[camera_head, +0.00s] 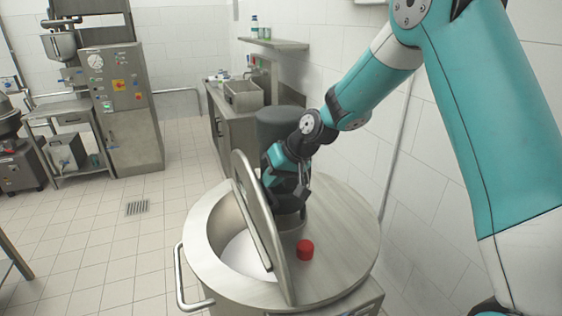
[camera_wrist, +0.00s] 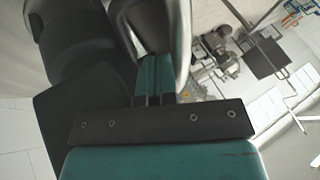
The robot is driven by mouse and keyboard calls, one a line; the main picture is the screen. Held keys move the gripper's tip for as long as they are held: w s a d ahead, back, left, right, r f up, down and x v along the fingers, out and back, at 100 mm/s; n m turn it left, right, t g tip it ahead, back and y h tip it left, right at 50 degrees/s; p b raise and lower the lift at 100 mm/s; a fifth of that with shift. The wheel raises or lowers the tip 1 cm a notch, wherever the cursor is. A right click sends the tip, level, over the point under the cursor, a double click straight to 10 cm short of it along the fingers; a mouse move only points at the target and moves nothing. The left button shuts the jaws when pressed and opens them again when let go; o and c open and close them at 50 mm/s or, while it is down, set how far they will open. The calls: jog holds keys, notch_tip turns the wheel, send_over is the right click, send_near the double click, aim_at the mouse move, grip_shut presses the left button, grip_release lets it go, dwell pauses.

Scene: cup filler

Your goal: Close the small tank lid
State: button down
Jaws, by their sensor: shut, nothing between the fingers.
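The steel tank (camera_head: 212,282) stands at the bottom of the head view. Its lid (camera_head: 257,212) is raised, standing steeply tilted over the tank top, and the left part of the tank mouth is open with white contents (camera_head: 245,256) showing. My gripper (camera_head: 292,192) is just right of the raised lid, on its back side, low over the fixed half of the tank top. In the wrist view my gripper (camera_wrist: 155,82) shows its teal fingers together, with nothing between them. Whether it touches the lid is unclear.
A red knob (camera_head: 305,249) sits on the tank top right of the lid. A dark grey cylinder (camera_head: 280,128) rises behind my gripper. A tiled wall is close on the right. The floor left of the tank, around a drain (camera_head: 137,207), is clear.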

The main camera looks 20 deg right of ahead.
jog(key=shift+p+x, duration=0.3)
jog(key=shift+x, duration=1.15)
jog(key=shift+a, duration=0.15)
